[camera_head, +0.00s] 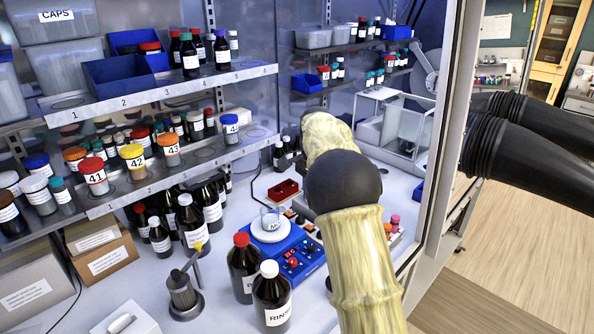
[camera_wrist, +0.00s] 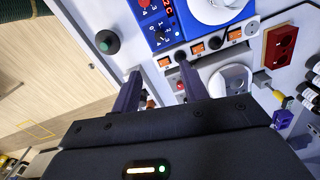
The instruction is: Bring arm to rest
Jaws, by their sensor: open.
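My arm, in a pale yellow sleeve with a black round joint, reaches into the cabinet in the head view. It hides my gripper there. In the wrist view my gripper (camera_wrist: 160,88) shows two dark purple fingers standing apart, with nothing seen between them. The fingers point toward a white work surface beside the blue stirrer unit (camera_wrist: 163,20), which has dials and a white round plate. The same blue unit (camera_head: 292,254) stands left of my arm in the head view, with a small glass beaker (camera_head: 270,219) on its plate.
Brown bottles with red (camera_head: 243,268) and white (camera_head: 272,298) caps stand left of my arm. A grey burner-like stand (camera_head: 183,293) is further left. Shelves of numbered jars (camera_head: 133,161) line the left wall. The cabinet's window frame (camera_head: 440,140) is close on the right.

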